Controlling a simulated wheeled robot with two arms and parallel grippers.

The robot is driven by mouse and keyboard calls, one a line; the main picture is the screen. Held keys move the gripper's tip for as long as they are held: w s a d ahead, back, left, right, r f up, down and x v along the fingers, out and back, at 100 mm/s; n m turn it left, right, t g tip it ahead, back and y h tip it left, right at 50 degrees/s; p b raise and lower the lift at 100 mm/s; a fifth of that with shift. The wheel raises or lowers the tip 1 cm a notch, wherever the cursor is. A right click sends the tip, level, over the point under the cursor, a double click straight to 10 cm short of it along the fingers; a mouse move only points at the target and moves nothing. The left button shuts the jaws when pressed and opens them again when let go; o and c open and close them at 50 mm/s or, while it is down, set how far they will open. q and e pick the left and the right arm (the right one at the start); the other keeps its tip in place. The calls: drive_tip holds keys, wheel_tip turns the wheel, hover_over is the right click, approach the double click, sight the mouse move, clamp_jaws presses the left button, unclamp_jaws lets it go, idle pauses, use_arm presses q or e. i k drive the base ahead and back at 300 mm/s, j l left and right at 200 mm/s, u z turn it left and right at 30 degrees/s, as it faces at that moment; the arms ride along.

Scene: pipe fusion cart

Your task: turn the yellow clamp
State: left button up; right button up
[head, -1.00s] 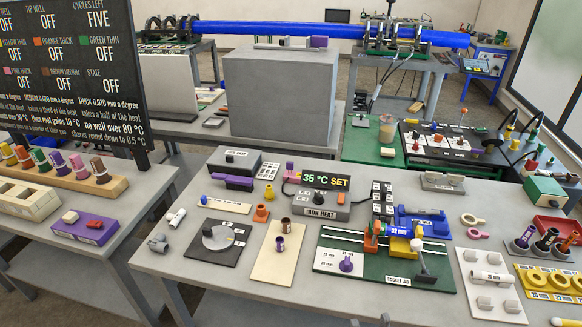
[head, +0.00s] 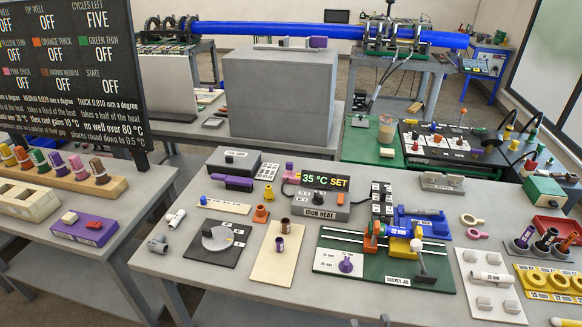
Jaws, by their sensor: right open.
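The socket jig (head: 437,277) is a green board with rails on the grey table, right of centre. On it, a yellow clamp part (head: 400,232) sits between an orange clamp (head: 371,237) and a blue block (head: 425,223). A grey lever with a dark end (head: 420,260) stands tilted in front of the yellow part. Only what look like the two fingertips of my right gripper (head: 369,322) show at the bottom edge, apart from each other, below the jig and touching nothing visible. The rest of it is cut off. My left gripper is out of the picture.
A white plate with a purple fitting (head: 345,263) is at the jig's left. The iron heat box (head: 322,202) stands behind. A white board with grey holders (head: 490,285) lies to the right. Bare table shows in front of the jig.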

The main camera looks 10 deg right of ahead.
sight(417, 231)
drive_tip(key=i+z, duration=0.1)
drive_tip(key=z, duration=0.3)
drive_tip(key=i+z, duration=0.1)
drive_tip(key=z, duration=0.3)
drive_tip(key=i+j+z, duration=0.1)
drive_tip(key=z, duration=0.3)
